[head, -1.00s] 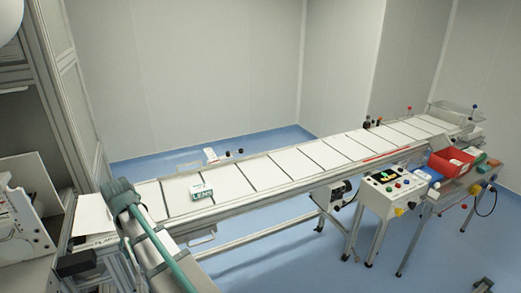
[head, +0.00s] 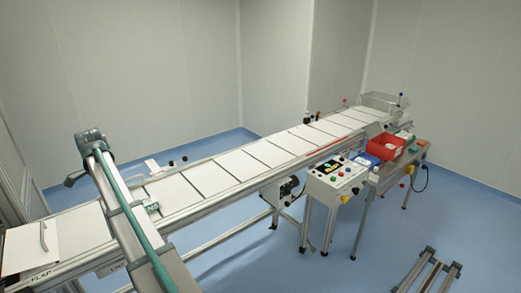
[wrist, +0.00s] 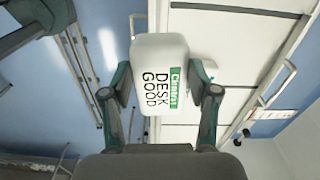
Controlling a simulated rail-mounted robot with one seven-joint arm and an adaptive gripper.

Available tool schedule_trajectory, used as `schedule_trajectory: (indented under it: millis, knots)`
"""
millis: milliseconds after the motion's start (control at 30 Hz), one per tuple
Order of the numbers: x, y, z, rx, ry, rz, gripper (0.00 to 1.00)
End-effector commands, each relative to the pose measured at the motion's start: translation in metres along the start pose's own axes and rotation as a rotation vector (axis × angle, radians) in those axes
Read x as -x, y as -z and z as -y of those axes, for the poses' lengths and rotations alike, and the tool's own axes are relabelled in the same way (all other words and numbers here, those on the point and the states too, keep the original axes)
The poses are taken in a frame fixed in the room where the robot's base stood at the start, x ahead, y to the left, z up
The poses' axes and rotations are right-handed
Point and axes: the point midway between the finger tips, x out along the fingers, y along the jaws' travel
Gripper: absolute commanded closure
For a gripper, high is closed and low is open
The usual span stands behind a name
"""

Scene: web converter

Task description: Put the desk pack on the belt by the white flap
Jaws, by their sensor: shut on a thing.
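The desk pack (wrist: 158,50) is a white box with a green label and the words DESK GOOD. In the wrist view it is between both fingers of my gripper (wrist: 160,82), which is shut on it. The pack is off the belt, with blue floor and belt behind it. In the head view my arm crosses the near part of the belt (head: 235,170); the fingers and the held pack cannot be made out there. The white flap (head: 22,247) is a pale panel at the belt's left end, with FLAP lettering on its front edge and a thin curved handle.
A second, green-lettered pack (head: 152,207) stands on the belt, partly hidden by my arm. A control box (head: 335,178) and a red bin (head: 392,145) stand along the belt's near side at right. Blue floor (head: 265,262) is open in front.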

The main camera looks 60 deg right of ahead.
Motion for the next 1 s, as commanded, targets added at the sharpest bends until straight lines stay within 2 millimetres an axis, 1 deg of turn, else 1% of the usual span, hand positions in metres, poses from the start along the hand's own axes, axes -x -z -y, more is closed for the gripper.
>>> schedule_trajectory:
  millis: [100,267,367,467,700,800,900,1000]
  knots:
    - [0.002,0.001,0.002,-0.057,0.0,0.0,0.8]
    - [0.001,-0.002,0.007,-0.076,-0.001,0.0,0.8]
    - [-0.003,-0.01,0.017,-0.075,-0.002,0.0,0.8]
    - [-0.011,-0.022,0.034,-0.073,-0.003,0.0,0.8]
    - [-0.034,-0.056,0.077,-0.072,-0.003,0.0,0.8]
    - [-0.054,-0.064,0.087,-0.074,-0.004,-0.001,0.8]
    - [-0.069,-0.072,0.096,-0.073,-0.003,0.0,0.8]
    - [-0.08,-0.078,0.103,-0.073,-0.001,0.0,0.8]
